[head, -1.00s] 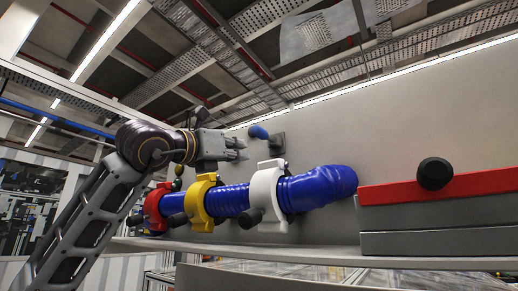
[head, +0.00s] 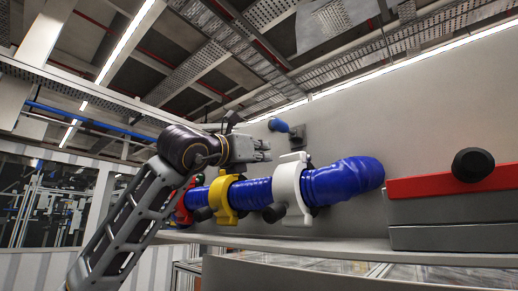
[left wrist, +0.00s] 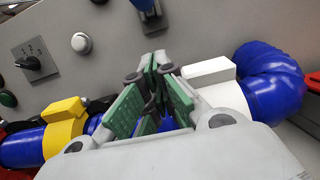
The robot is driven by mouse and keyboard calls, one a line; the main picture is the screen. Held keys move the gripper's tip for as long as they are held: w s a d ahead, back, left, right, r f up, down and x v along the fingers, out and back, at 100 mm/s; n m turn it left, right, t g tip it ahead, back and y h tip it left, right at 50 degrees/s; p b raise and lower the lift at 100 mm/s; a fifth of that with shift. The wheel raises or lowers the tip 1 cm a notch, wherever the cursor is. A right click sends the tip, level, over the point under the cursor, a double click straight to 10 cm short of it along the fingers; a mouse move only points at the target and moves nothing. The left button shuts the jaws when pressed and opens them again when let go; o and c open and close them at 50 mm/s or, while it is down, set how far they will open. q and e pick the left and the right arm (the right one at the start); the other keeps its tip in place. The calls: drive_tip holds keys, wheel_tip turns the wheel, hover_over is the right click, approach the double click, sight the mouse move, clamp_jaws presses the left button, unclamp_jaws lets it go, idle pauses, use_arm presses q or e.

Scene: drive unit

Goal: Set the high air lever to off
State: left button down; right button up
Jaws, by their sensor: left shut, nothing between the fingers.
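A blue-handled lever (head: 279,125) sticks out from a dark grey mount (head: 298,135) on the grey wall, above the blue hose; I take it to be the high air lever. In the left wrist view, the blue end (left wrist: 143,4) of the lever shows at the top edge, partly cut off. My left gripper (head: 267,150) is shut and empty, a little below the lever in the head view and apart from it. Its green-padded fingers (left wrist: 155,68) show in the left wrist view. My right gripper is not in view.
A blue hose (head: 342,180) with white (head: 290,185), yellow (head: 222,195) and red (head: 183,200) clamps runs below my gripper. A red-topped grey box (head: 440,205) with a black knob is at right. A black rotary switch (left wrist: 33,63) and white button (left wrist: 81,43) sit on the wall.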

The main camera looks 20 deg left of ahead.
sight(284, 128)
use_arm(q)
drive_tip(key=p+x, duration=0.1)
drive_tip(key=x, duration=0.3)
drive_tip(key=shift+w+d+r, duration=0.1)
drive_tip(key=shift+r, duration=0.05)
drive_tip(key=p+x, duration=0.1)
drive_tip(key=x, duration=0.1)
drive_tip(key=shift+w+d+r+p, duration=0.1)
drive_tip(key=shift+w+p, duration=0.2)
drive_tip(key=shift+w+d+r+p, duration=0.15)
drive_tip(key=shift+r+p, duration=0.25)
drive_tip(key=shift+r, duration=0.25)
drive_tip(key=shift+r+p, duration=0.35)
drive_tip(key=shift+r, duration=0.3)
drive_tip(key=shift+r+p, duration=0.35)
drive_tip(key=shift+r, duration=0.25)
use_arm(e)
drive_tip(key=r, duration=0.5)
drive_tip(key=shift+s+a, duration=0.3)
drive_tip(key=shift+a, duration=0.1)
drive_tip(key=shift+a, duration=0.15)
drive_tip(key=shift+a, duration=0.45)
